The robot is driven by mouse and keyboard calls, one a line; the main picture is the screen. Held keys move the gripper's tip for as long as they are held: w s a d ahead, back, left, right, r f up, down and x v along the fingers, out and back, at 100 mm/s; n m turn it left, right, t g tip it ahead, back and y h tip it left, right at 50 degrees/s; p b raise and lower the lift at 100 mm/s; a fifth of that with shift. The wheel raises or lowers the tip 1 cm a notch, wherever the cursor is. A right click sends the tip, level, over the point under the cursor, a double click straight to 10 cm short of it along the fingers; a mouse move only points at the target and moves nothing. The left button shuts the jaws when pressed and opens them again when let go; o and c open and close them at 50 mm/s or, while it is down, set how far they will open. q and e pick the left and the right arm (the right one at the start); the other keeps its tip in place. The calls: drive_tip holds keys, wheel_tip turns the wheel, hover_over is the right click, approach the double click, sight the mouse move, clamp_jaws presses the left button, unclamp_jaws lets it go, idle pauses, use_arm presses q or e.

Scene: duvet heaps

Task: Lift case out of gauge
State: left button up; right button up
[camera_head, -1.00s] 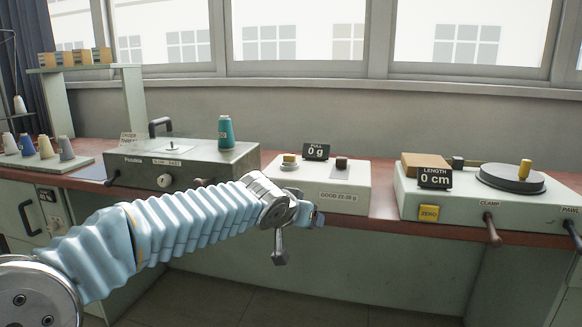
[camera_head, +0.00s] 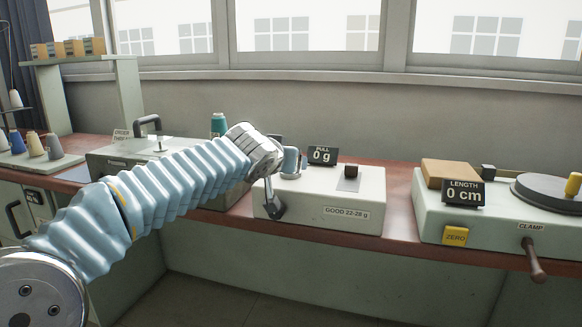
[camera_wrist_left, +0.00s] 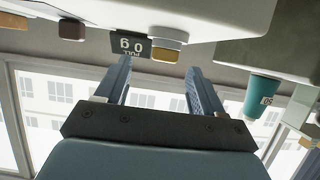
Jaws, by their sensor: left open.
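The gauge (camera_head: 300,205) is a pale box labelled GOOD 22-28 g on the bench, with a sign (camera_head: 322,156) reading PULL 0 g. The case (camera_wrist_left: 166,50) shows in the left wrist view as a small gold-and-silver piece on the gauge top. In the head view my gripper mostly hides it. My left gripper (camera_head: 290,161) is at the gauge's left end. In the left wrist view its two fingers (camera_wrist_left: 160,68) are apart, with the case just beyond the tips, roughly in line with the gap. Nothing is between the fingers. My right gripper is not in view.
A dark brown block (camera_head: 351,170) sits on the gauge's right half. A length gauge (camera_head: 480,215) with a disc and clamp lever (camera_head: 534,262) stands to the right. A teal spool (camera_head: 218,124) stands on the winder box (camera_head: 110,160) to the left.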

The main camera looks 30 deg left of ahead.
use_arm(q)
drive_tip(key=shift+w+a+f, duration=0.1)
drive_tip(key=shift+w+f, duration=0.1)
drive_tip(key=shift+w, duration=0.3)
drive_tip(key=x, duration=0.1)
drive_tip(key=p+x, duration=0.1)
drive_tip(key=x, duration=0.1)
drive_tip(key=p+x, duration=0.1)
drive_tip(key=x, duration=0.1)
drive_tip(key=shift+a+r, duration=0.25)
drive_tip(key=shift+a, duration=0.2)
drive_tip(key=shift+w+f, duration=0.1)
drive_tip(key=shift+w, duration=0.15)
drive_tip(key=c, duration=1.1)
drive_tip(key=shift+o, duration=0.2)
